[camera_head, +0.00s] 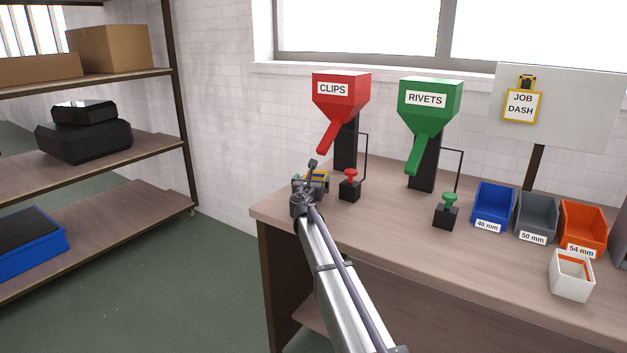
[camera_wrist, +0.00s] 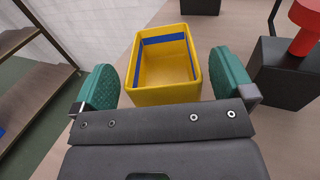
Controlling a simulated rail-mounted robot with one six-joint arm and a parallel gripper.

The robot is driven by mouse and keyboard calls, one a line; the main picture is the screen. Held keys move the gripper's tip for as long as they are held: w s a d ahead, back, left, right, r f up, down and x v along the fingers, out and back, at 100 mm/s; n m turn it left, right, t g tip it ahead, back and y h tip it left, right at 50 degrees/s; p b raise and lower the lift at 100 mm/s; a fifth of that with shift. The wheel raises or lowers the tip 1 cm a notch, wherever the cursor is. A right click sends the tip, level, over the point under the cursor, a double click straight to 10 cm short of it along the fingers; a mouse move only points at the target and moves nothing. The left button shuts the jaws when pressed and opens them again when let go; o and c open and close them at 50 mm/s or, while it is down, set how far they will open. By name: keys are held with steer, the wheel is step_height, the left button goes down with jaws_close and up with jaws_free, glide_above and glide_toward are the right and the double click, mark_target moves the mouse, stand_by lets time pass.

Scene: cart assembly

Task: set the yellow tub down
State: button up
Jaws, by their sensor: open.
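The yellow tub (camera_wrist: 165,96) stands upright on the workbench, below the chute of the red CLIPS dispenser. It is open at the top, with a blue band inside, and looks empty. In the head view only a bit of the tub (camera_head: 318,175) shows behind my wrist. My gripper (camera_wrist: 164,66) is open, with one green finger pad on each side of the tub. Narrow gaps show between pads and tub walls. The underside of the tub is hidden.
A red-topped black button block (camera_head: 349,187) stands close right of the tub. The green RIVETS dispenser (camera_head: 430,100), its button block (camera_head: 446,213), blue (camera_head: 492,207), grey (camera_head: 537,216) and orange (camera_head: 582,228) bins and a white tub (camera_head: 571,282) are farther right. Bench's left edge is near.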

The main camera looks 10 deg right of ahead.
steer(key=v, duration=0.9)
steer(key=shift+s, duration=0.25)
